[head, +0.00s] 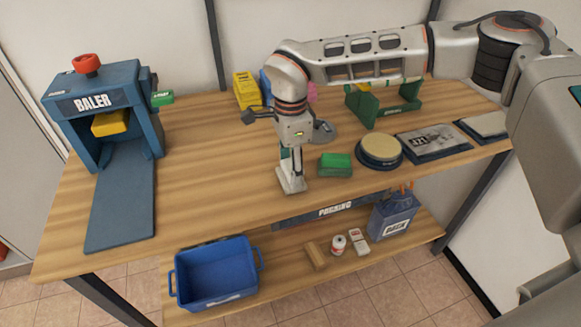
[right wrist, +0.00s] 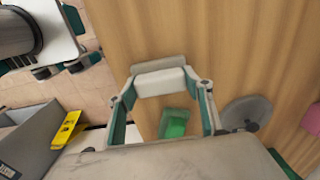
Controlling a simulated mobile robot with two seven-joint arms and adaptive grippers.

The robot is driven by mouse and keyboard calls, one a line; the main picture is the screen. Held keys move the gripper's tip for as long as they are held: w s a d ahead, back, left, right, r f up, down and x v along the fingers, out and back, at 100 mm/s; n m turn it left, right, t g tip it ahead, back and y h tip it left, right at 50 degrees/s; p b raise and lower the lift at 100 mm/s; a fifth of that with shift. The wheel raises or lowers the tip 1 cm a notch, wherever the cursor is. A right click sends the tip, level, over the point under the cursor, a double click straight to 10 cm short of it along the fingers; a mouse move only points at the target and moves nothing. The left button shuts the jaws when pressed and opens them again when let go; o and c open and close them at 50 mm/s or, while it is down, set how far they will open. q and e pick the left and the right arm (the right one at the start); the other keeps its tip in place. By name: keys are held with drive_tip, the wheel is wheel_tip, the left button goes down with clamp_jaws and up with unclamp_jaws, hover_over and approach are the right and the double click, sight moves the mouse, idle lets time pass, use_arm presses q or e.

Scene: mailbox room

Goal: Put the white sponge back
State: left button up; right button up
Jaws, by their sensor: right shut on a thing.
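My right gripper (head: 291,183) points down over the front middle of the wooden table. It is shut on a small whitish block, apparently the white sponge (right wrist: 160,82), which shows between the fingers in the right wrist view. In the head view the block is hard to tell from the fingertips. I cannot tell whether it touches the tabletop. A green block (head: 335,164) lies on the table just right of the gripper; it also shows in the right wrist view (right wrist: 175,124). My left gripper is not in view.
A blue baler (head: 112,77) stands at the left. A round pad (head: 379,150), a dark picture mat (head: 432,142) and a pale-topped flat thing (head: 488,124) lie right. A green stand (head: 368,107) is behind. A blue bin (head: 215,272) sits on the lower shelf. The left-middle tabletop is clear.

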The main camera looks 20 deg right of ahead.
drive_tip(key=shift+f, duration=0.1)
drive_tip(key=o, duration=0.9)
drive_tip(key=shift+o, duration=0.2)
wheel_tip(320, 180, up, 12)
drive_tip(key=shift+p, duration=0.3)
drive_tip(key=shift+s, duration=0.1)
